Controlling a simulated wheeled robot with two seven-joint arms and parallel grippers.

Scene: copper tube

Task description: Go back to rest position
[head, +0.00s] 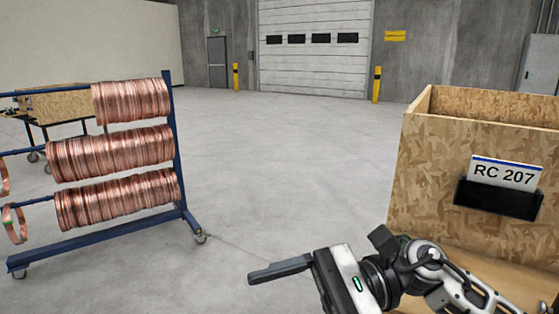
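My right gripper (282,269) reaches in from the lower right and points left. One dark finger shows at the upper end of its palm, and the bare palm runs down past the bottom edge of the picture. The other finger is out of view. I see nothing held. It is in front of the wooden crate (428,165), apart from the rack. My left gripper is not in view. Copper tube coils hang in three rows on the blue rack (174,130): top (131,101), middle (110,153) and bottom (118,199).
The crate at right carries a label reading RC 207 (505,172). Single copper rings (14,224) hang at the left edge. Another wooden box (55,104) stands on a trolley behind the rack. The concrete floor (280,160) between rack and crate is clear.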

